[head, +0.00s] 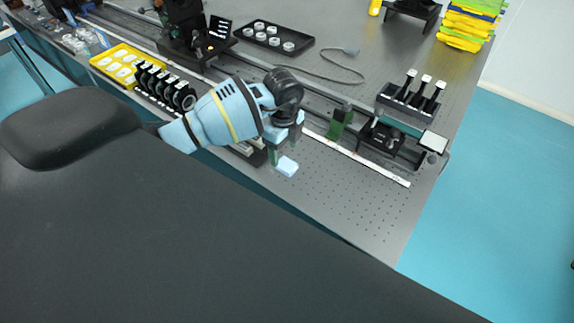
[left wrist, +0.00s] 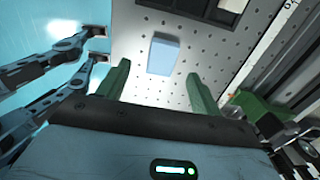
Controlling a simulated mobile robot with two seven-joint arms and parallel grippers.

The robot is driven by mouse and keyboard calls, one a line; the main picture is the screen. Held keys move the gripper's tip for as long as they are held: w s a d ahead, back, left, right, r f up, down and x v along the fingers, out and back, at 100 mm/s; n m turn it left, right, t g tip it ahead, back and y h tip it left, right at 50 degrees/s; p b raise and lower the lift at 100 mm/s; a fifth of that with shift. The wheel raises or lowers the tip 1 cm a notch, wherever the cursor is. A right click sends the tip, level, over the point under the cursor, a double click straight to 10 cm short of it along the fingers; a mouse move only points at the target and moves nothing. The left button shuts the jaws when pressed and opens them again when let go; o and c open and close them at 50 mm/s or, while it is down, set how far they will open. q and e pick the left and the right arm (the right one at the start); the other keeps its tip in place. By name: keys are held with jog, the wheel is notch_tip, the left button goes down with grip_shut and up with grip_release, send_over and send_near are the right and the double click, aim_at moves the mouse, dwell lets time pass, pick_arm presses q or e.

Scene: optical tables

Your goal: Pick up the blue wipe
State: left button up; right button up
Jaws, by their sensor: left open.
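The blue wipe (head: 287,166) is a small pale blue block lying on the perforated optical table near its front edge. It also shows in the left wrist view (left wrist: 163,55), ahead of and between the fingers. My left gripper (head: 284,152) is just beside the wipe, pointing down at the table. In the left wrist view its two green fingers (left wrist: 156,85) are open, with nothing between their tips. My right gripper is not in view.
A long rail (head: 352,156) with a white scale runs behind the wipe. A green plate mount (head: 338,124) and a black optic mount (head: 383,137) stand on the rail. A dark tray (head: 258,153) is left of the wipe. Bare tabletop (head: 345,203) lies to the right.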

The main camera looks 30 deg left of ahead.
aim_at(286, 164)
pick_arm(q)
jog(key=shift+w+d+f, duration=0.1)
jog(key=shift+f, duration=1.3)
jog(key=shift+w+d+f, duration=0.1)
jog(key=shift+f, duration=1.3)
jog(key=c, duration=1)
